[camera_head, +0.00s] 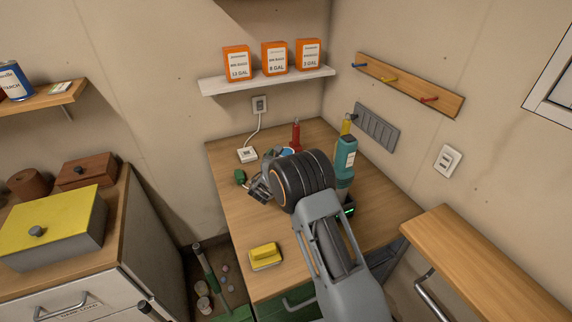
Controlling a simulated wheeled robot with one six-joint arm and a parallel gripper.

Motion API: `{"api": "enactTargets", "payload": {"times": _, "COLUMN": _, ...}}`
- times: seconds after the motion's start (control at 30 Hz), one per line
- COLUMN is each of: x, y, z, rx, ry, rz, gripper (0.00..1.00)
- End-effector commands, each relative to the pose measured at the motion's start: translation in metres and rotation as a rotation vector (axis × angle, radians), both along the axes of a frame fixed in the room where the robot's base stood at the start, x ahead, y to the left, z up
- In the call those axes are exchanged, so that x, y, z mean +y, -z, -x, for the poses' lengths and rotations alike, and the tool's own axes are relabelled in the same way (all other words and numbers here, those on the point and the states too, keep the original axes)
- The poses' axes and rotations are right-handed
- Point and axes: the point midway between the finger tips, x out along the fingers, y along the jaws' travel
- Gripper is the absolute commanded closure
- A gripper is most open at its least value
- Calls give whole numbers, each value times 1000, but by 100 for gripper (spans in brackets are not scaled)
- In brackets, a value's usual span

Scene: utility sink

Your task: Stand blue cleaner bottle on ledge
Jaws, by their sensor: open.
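A teal-blue bottle (345,158) with a white label and a yellow top stands upright on the wooden worktop (222,165), towards its right side. My arm hides part of its lower body. My gripper (258,190) is open over the worktop, left of the bottle and apart from it. My thick dark wrist lies between them. Which surface is the ledge is not clear. A white wall shelf (215,87) holds orange boxes, and a bare wooden ledge (470,255) is at the lower right.
A yellow sponge-like block (265,254) lies near the worktop's front. A red bottle (296,134) and a white socket box (247,154) are at the back. A peg rail (405,83) hangs on the right wall. A yellow-lidded box (50,225) stands on the left cabinet.

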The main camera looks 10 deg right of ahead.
Motion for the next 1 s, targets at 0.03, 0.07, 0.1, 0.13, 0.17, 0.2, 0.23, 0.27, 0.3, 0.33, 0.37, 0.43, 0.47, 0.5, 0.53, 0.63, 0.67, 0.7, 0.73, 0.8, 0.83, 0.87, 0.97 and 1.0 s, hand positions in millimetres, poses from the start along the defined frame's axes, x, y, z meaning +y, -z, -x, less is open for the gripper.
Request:
{"api": "enactTargets", "payload": {"times": 0.03, "x": -5, "y": -1, "z": -6, "rx": 0, "ry": 2, "rz": 0, "gripper": 1}}
{"api": "enactTargets", "payload": {"times": 0.07, "x": -7, "y": -1, "z": -9, "rx": 0, "ry": 2, "rz": 0, "gripper": 1}}
{"api": "enactTargets", "payload": {"times": 0.1, "x": -9, "y": -1, "z": -13, "rx": 1, "ry": 1, "rz": 1, "gripper": 1}}
{"api": "enactTargets", "payload": {"times": 0.13, "x": -10, "y": -1, "z": -15, "rx": 0, "ry": 0, "rz": 0, "gripper": 1}}
{"api": "enactTargets", "payload": {"times": 0.17, "x": -11, "y": -1, "z": -17, "rx": 1, "ry": 0, "rz": 1, "gripper": 1}}
{"api": "enactTargets", "payload": {"times": 0.2, "x": -12, "y": -1, "z": -19, "rx": 1, "ry": 0, "rz": 1, "gripper": 1}}
{"api": "enactTargets", "payload": {"times": 0.23, "x": -13, "y": 0, "z": -20, "rx": 1, "ry": -1, "rz": 1, "gripper": 1}}
{"api": "enactTargets", "payload": {"times": 0.27, "x": -14, "y": 0, "z": -21, "rx": 0, "ry": -1, "rz": 1, "gripper": 1}}
{"api": "enactTargets", "payload": {"times": 0.3, "x": -14, "y": 0, "z": -22, "rx": 0, "ry": -1, "rz": 1, "gripper": 1}}
{"api": "enactTargets", "payload": {"times": 0.33, "x": -14, "y": 0, "z": -22, "rx": -1, "ry": -1, "rz": 1, "gripper": 1}}
{"api": "enactTargets", "payload": {"times": 0.37, "x": -14, "y": 0, "z": -22, "rx": -1, "ry": -1, "rz": 1, "gripper": 1}}
{"api": "enactTargets", "payload": {"times": 0.43, "x": -14, "y": 0, "z": -22, "rx": -1, "ry": -1, "rz": 1, "gripper": 1}}
{"api": "enactTargets", "payload": {"times": 0.47, "x": -14, "y": 0, "z": -22, "rx": -1, "ry": -1, "rz": 1, "gripper": 1}}
{"api": "enactTargets", "payload": {"times": 0.5, "x": -14, "y": 0, "z": -22, "rx": -1, "ry": -1, "rz": 1, "gripper": 1}}
{"api": "enactTargets", "payload": {"times": 0.53, "x": -14, "y": 0, "z": -22, "rx": -1, "ry": -1, "rz": 1, "gripper": 3}}
{"api": "enactTargets", "payload": {"times": 0.63, "x": -14, "y": 0, "z": -22, "rx": 0, "ry": -1, "rz": 0, "gripper": 12}}
{"api": "enactTargets", "payload": {"times": 0.67, "x": -14, "y": 0, "z": -22, "rx": 0, "ry": -1, "rz": 0, "gripper": 15}}
{"api": "enactTargets", "payload": {"times": 0.7, "x": -14, "y": 0, "z": -22, "rx": 0, "ry": -1, "rz": 0, "gripper": 19}}
{"api": "enactTargets", "payload": {"times": 0.73, "x": -14, "y": 0, "z": -22, "rx": 0, "ry": -1, "rz": 0, "gripper": 22}}
{"api": "enactTargets", "payload": {"times": 0.8, "x": -14, "y": 0, "z": -22, "rx": 0, "ry": -1, "rz": 0, "gripper": 28}}
{"api": "enactTargets", "payload": {"times": 0.83, "x": -14, "y": 0, "z": -22, "rx": 0, "ry": -1, "rz": 0, "gripper": 31}}
{"api": "enactTargets", "payload": {"times": 0.87, "x": -14, "y": 0, "z": -22, "rx": 0, "ry": -1, "rz": 0, "gripper": 34}}
{"api": "enactTargets", "payload": {"times": 0.97, "x": -14, "y": 0, "z": -22, "rx": 0, "ry": -1, "rz": 0, "gripper": 44}}
{"api": "enactTargets", "payload": {"times": 1.0, "x": -14, "y": 0, "z": -22, "rx": 0, "ry": -1, "rz": 0, "gripper": 48}}
